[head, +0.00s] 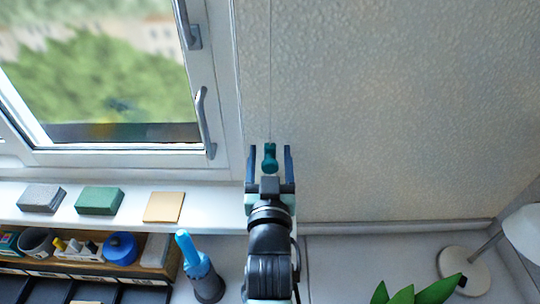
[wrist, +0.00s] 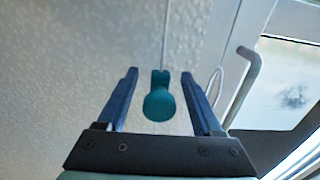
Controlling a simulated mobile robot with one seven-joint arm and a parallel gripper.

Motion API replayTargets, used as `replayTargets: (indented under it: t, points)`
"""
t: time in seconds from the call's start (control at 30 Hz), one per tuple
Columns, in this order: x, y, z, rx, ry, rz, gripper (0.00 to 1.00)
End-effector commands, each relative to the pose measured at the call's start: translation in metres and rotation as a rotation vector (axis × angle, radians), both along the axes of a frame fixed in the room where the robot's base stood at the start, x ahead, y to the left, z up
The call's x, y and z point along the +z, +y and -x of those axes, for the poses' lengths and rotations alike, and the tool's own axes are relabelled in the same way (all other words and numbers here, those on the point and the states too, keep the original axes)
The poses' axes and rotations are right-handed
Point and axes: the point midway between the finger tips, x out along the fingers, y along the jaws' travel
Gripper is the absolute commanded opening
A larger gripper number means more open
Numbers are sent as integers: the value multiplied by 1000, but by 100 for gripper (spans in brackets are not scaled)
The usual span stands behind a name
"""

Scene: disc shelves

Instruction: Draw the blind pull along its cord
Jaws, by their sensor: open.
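The blind pull (head: 269,159) is a small teal knob, rounded at its lower end, hanging on a thin pale cord (head: 270,90) in front of the textured wall. My gripper (head: 270,150) is open, its two dark blue fingers standing on either side of the pull. In the wrist view the pull (wrist: 159,100) shows between the fingers of my gripper (wrist: 160,85), with a visible gap on both sides. The cord (wrist: 165,35) runs up from the pull's top. Whether the pull sits fully at fingertip depth is hard to tell.
A window frame with a handle (head: 205,122) is left of the gripper. The sill (head: 125,220) holds a grey block (head: 41,197), a green block (head: 100,200) and a tan square (head: 164,207).

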Motion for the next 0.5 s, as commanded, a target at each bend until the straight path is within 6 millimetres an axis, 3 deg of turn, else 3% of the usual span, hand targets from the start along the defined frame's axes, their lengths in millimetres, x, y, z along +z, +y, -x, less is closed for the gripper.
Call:
replayTargets:
  t: [0.27,0.5]
  points:
    - [0,0,15,0,-2,0,68]
    - [-2,1,61,1,1,-1,68]
